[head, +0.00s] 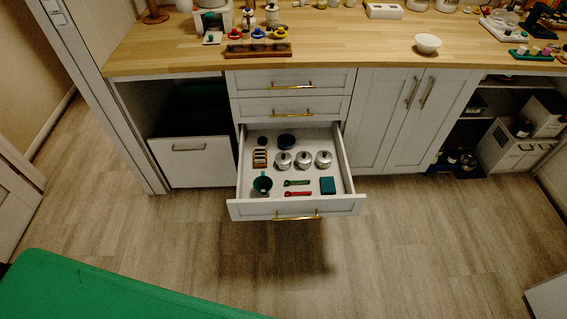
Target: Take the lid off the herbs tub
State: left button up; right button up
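I cannot tell which container is the herbs tub, as no label is readable at this size. Three small round tubs with silvery knobbed lids stand in a row in the open drawer: a left one (284,160), a middle one (304,159) and a right one (323,158). All three lids appear to be on. A dark blue round container (286,139) sits behind them. On the counter, several small pots with coloured tops stand near the back, including a red one (235,34). Neither of my grippers is in view.
The lowest drawer (233,209) is pulled out. It also holds a green cup (262,184), a wooden rack (260,158), green and red utensils (298,193) and a teal box (327,185). A white bowl (428,43) stands on the wooden counter (345,40). Floor before the drawer is clear.

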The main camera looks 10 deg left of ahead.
aim_at(282, 158)
jog(key=i+u, duration=0.65)
jog(key=i+l+u, duration=0.2)
jog(key=u, duration=0.15)
jog(key=i, duration=0.05)
